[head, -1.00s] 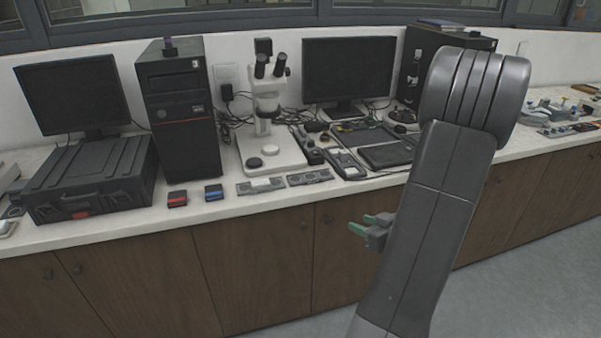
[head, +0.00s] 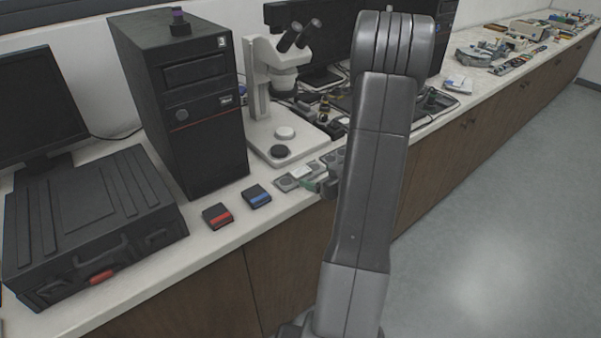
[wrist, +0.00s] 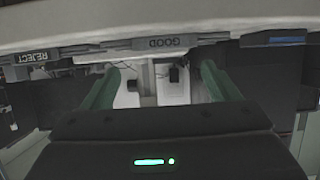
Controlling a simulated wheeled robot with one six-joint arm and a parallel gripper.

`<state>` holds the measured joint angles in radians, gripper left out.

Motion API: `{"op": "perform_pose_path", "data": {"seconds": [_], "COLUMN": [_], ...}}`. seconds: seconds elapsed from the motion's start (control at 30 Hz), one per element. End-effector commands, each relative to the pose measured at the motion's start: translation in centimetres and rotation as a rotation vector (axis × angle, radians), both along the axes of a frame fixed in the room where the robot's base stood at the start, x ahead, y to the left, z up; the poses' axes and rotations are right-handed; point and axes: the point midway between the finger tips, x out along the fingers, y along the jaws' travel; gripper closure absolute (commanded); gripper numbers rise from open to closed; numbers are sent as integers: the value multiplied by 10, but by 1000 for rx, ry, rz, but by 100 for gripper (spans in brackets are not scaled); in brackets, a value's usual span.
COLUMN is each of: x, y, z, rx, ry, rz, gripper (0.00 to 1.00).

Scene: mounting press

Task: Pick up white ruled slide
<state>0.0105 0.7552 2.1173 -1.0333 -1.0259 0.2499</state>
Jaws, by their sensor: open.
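I cannot single out the white ruled slide with certainty. A small pale patch (head: 300,172) lies on the left grey tray (head: 285,184) at the counter's front edge, and may be it. My gripper (head: 308,184) has green fingers and is at the front of that tray, partly hidden by my arm. In the wrist view, which is upside down, my gripper (wrist: 158,82) is open with nothing between its fingers. The tray front marked GOOD (wrist: 165,43) is just beyond them, and one marked REJECT (wrist: 35,58) is at the left.
A red-marked box (head: 217,216) and a blue-marked box (head: 257,196) lie left of the tray. The white microscope (head: 262,90) stands behind it, and a black computer tower (head: 190,100) behind the boxes. A black case (head: 90,220) fills the left counter. The floor is clear at right.

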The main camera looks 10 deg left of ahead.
Motion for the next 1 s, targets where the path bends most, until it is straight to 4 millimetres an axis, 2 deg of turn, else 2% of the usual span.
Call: {"op": "perform_pose_path", "data": {"seconds": [0.4,0.7,0.73,0.97,1.0], "x": [22,25,25,25,25], "y": [38,41,41,41,41], "z": [-17,-20,-20,-20,-20], "rx": [1,0,0,1,1], "ry": [-1,0,0,-1,-1], "rz": [2,-1,-1,-1,-1], "gripper": [18,18,20,65,66]}}
